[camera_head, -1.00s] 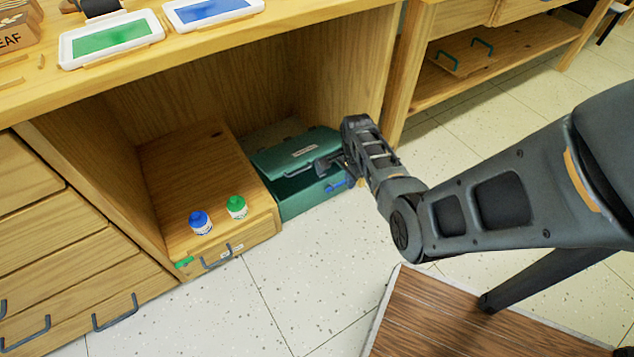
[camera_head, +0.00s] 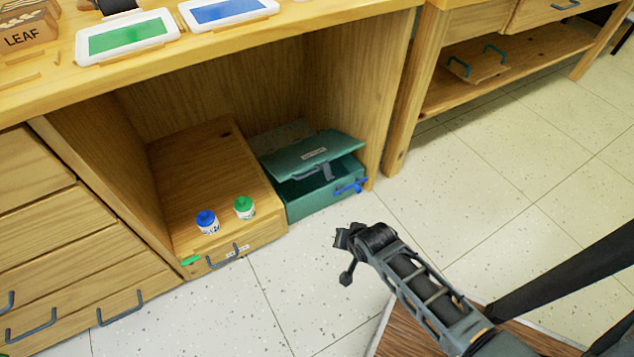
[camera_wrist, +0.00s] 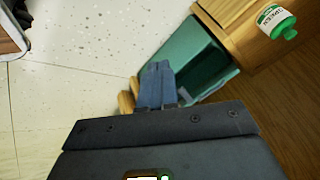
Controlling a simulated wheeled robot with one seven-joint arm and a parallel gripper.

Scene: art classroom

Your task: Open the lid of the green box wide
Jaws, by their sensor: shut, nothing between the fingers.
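The green box (camera_head: 325,201) stands on the floor in the open bay under the bench. Its lid (camera_head: 306,154) is raised partway, with a dark gap under its front edge and a grey handle (camera_head: 314,174) at the front. A blue latch-like piece (camera_head: 351,187) shows at the box's front right. My gripper (camera_head: 346,272) is in front of the box, over the floor and apart from it. In the wrist view its fingers (camera_wrist: 155,84) are together and empty, with the box (camera_wrist: 183,48) beyond them.
A wooden drawer unit (camera_head: 200,170) adjoins the box on the left, carrying a blue-capped bottle (camera_head: 207,222) and a green-capped bottle (camera_head: 244,207). The bench's right side panel (camera_head: 372,90) stands close on the box's right. The tiled floor in front is clear.

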